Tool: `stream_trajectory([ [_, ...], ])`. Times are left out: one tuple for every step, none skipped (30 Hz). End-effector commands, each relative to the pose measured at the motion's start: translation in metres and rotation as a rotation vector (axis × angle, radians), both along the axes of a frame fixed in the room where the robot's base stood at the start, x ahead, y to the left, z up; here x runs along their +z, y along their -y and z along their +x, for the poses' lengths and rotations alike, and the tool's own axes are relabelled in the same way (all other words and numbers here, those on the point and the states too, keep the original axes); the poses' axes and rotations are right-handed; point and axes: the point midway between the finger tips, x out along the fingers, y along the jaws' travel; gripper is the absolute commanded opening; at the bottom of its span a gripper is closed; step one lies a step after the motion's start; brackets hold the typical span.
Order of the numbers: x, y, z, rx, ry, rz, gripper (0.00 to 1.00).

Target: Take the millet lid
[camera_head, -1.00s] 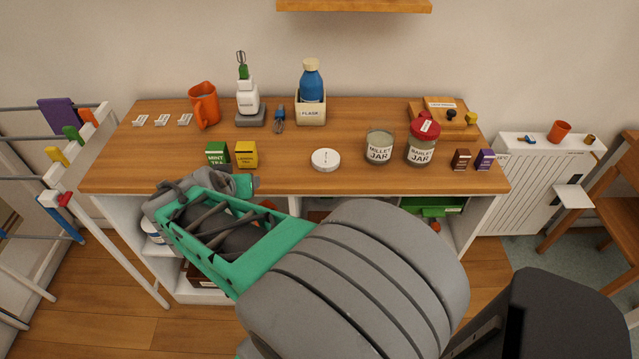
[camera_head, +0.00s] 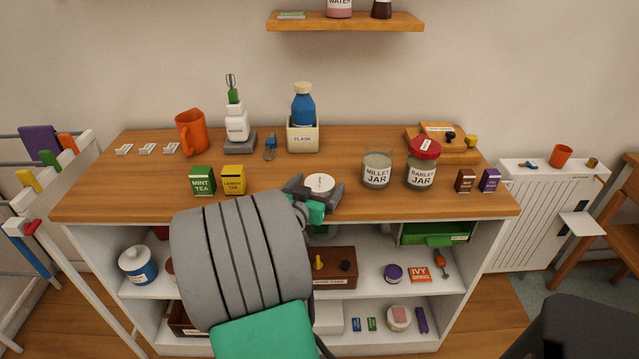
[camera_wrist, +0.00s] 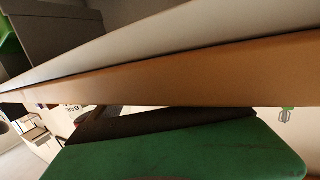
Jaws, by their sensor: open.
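The millet lid (camera_head: 319,184) is a round white disc near the front edge of the counter, left of the open glass millet jar (camera_head: 376,170). My gripper (camera_head: 316,191) is open at the counter's front edge, with a dark finger showing on each side of the lid. I cannot tell whether either finger touches it. The wrist view shows a green part of my gripper (camera_wrist: 185,150) close below a wooden edge; the lid cannot be made out there.
The barley jar (camera_head: 422,168) with a red lid stands right of the millet jar. Mint tea (camera_head: 202,180) and lemon tea (camera_head: 233,179) boxes stand to the left. The wooden counter (camera_head: 120,190) has open shelves below. A wall shelf (camera_head: 345,22) hangs above.

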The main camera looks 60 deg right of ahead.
Motion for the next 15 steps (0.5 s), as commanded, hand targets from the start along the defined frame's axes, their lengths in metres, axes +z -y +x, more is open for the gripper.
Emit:
stream_trajectory([
  [-0.0002, -0.0002, 0.0002, 0.001, 0.000, 0.000, 0.94],
  [-0.0003, -0.0004, 0.0003, 0.001, 0.000, 0.000, 0.94],
  [-0.0002, -0.0005, 0.0003, 0.001, 0.000, 0.000, 0.94],
  [-0.0002, -0.0006, 0.0003, 0.001, 0.000, 0.000, 0.94],
  [-0.0003, -0.0006, 0.0003, 0.001, 0.000, 0.001, 0.91],
  [-0.0003, -0.0007, 0.0002, 0.001, 0.000, 0.001, 0.88],
  [-0.0004, -0.0007, 0.0002, 0.001, 0.000, 0.001, 0.85],
  [-0.0004, -0.0007, 0.0002, 0.001, 0.000, 0.001, 0.83],
  [-0.0004, -0.0008, 0.0002, 0.001, 0.000, 0.001, 0.80],
  [-0.0004, -0.0008, 0.0002, 0.001, 0.000, 0.001, 0.77],
  [-0.0004, -0.0008, 0.0002, 0.001, 0.000, 0.001, 0.75],
  [-0.0004, -0.0008, 0.0002, 0.000, 0.000, 0.001, 0.71],
  [-0.0004, -0.0009, 0.0002, 0.001, 0.000, 0.001, 0.69],
  [-0.0004, -0.0009, 0.0002, 0.001, 0.000, 0.001, 0.67],
  [-0.0004, -0.0009, 0.0002, 0.000, 0.000, 0.001, 0.63],
])
